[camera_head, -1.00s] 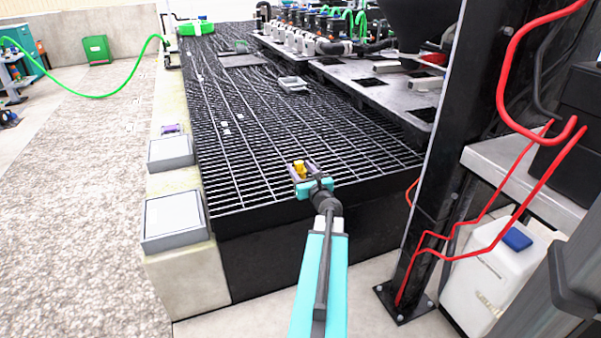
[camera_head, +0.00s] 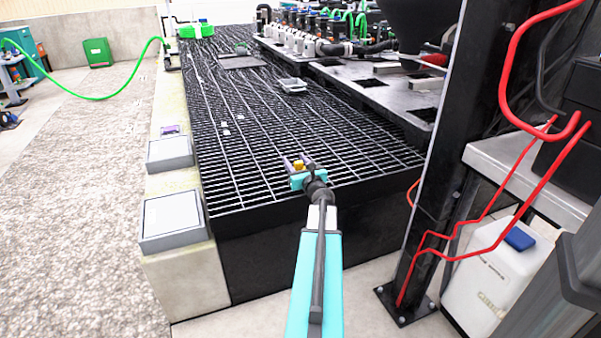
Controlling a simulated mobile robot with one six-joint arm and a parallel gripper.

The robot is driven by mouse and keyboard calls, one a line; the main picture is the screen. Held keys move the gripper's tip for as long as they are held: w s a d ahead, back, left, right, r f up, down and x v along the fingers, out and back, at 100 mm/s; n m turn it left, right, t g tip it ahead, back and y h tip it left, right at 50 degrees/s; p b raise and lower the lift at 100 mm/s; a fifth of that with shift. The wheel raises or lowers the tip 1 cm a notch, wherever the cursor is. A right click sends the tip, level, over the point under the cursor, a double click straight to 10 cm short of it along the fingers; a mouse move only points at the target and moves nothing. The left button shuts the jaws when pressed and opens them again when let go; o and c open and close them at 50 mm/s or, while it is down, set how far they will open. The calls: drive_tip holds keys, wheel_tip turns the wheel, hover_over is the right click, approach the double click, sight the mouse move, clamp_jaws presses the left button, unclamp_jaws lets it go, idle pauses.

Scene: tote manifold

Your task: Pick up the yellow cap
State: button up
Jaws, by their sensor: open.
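The yellow cap (camera_head: 298,165) is a small yellow piece over the near part of the black grating. It shows between the fingers of my gripper (camera_head: 298,163), close to the fingertips. My gripper has a teal body and purple-grey fingers. The fingers are apart, one on each side of the cap. The wrist and palm hide the cap's lower part. I cannot tell whether the fingers touch it.
Grey boxes (camera_head: 172,217) stand on the concrete ledge at left. A black post (camera_head: 425,190) with red hoses rises at right.

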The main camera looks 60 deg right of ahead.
clamp_jaws()
idle(0.3)
drive_tip(key=shift+r, duration=0.1)
drive_tip(key=shift+r+p, duration=0.55)
drive_tip(key=shift+r, duration=0.3)
wheel_tip(320, 180, up, 2)
drive_tip(key=shift+p, duration=0.55)
drive_tip(key=s+a+r+p, duration=0.1)
drive_tip(key=s+a+p, duration=0.2)
drive_tip(key=s, duration=1.2)
drive_tip(key=a, duration=0.2)
drive_tip(key=shift+a, duration=0.35)
